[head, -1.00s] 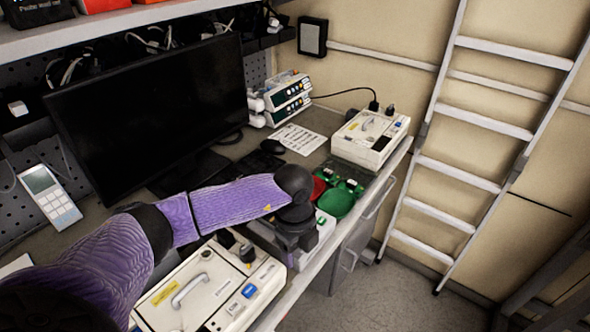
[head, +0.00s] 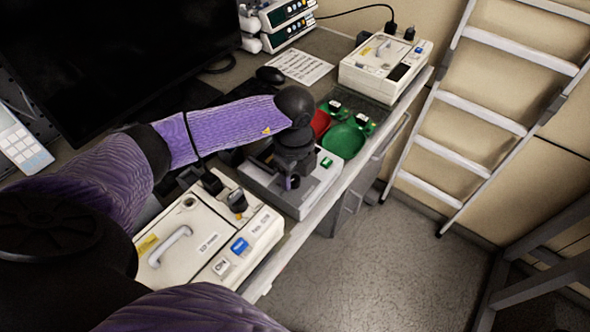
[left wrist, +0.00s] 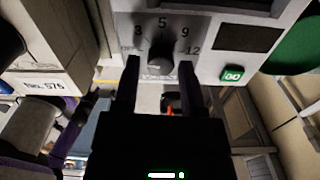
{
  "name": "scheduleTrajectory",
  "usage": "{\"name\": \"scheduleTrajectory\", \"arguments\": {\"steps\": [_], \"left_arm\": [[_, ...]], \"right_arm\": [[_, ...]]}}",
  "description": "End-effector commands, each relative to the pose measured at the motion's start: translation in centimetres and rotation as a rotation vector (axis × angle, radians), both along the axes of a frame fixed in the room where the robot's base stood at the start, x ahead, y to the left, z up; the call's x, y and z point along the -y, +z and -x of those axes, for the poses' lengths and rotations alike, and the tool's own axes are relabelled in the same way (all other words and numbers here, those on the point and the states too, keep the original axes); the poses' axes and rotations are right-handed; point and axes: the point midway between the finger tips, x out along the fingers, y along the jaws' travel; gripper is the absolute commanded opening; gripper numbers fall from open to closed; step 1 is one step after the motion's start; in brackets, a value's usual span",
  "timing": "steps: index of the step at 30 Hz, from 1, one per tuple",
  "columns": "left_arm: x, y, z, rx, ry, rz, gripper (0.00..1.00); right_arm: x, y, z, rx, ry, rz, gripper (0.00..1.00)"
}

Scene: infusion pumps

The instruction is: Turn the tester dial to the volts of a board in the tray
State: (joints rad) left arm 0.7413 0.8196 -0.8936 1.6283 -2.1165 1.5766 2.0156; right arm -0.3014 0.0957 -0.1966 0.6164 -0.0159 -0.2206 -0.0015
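The tester (head: 318,184) is a pale box on the bench, partly hidden by my left arm. In the left wrist view its dark round dial (left wrist: 160,57) sits below printed marks 3, 5, 9 and 12; where it points is too dark to tell. My left gripper (head: 291,183) is over the tester. In the left wrist view its two fingers (left wrist: 160,72) are apart, one on each side of the dial; contact cannot be told. A green GO button (left wrist: 232,75) is to the right. A green dish (head: 343,141) and a red dish (head: 320,123) lie beyond the tester. My right gripper is out of view.
A large pale case (head: 210,235) with a handle stands nearer on the bench. Another case (head: 385,68) stands at the far end. A monitor (head: 110,60) is behind. Small green boards (head: 362,124) lie near the dishes. Floor and a ladder (head: 480,125) are right.

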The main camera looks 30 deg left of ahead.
Motion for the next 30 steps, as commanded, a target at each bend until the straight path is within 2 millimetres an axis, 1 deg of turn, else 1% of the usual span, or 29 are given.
{"name": "scheduleTrajectory", "arguments": {"steps": [1, 2, 3, 5, 6, 7, 11, 13, 15, 18, 21, 30], "left_arm": [[0.0, 0.3, 0.0, 0.002, 0.0, 0.0, 0.4], [0.0, 0.3, 0.0, 0.002, 0.0, 0.0, 0.33], [0.0, 0.3, 0.0, 0.002, 0.0, 0.0, 0.25], [0.0, 0.4, 0.0, 0.002, 0.0, 0.0, 0.12], [0.0, 0.4, -0.1, 0.002, 0.0, 0.0, 0.04], [0.0, 0.4, -0.1, 0.002, 0.0, 0.0, 0.0], [0.0, 0.4, -0.1, 0.003, -0.029, 0.001, 0.0], [0.0, 0.3, -0.1, 0.005, -0.168, 0.0, 0.0], [0.0, 0.2, -0.1, 0.005, -0.359, 0.0, 0.0], [0.0, 0.3, -0.2, 0.006, -0.588, -0.001, 0.0], [0.0, 0.3, -0.2, 0.006, -0.788, 0.0, 0.0], [0.0, 0.3, -0.2, 0.005, -1.288, -0.001, 0.0]], "right_arm": [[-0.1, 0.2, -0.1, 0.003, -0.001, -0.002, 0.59], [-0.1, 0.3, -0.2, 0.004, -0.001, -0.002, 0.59], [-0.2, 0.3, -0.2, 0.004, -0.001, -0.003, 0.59], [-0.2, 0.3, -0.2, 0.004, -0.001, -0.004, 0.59], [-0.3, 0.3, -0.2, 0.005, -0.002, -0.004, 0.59], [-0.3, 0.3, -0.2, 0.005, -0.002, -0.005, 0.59], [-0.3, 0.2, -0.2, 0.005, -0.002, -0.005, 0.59], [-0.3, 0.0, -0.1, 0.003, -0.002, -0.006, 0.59], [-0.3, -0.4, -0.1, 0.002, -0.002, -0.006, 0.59], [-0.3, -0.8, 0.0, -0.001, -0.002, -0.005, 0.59], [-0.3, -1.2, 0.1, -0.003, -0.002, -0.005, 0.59], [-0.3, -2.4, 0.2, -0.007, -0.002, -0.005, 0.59]]}}
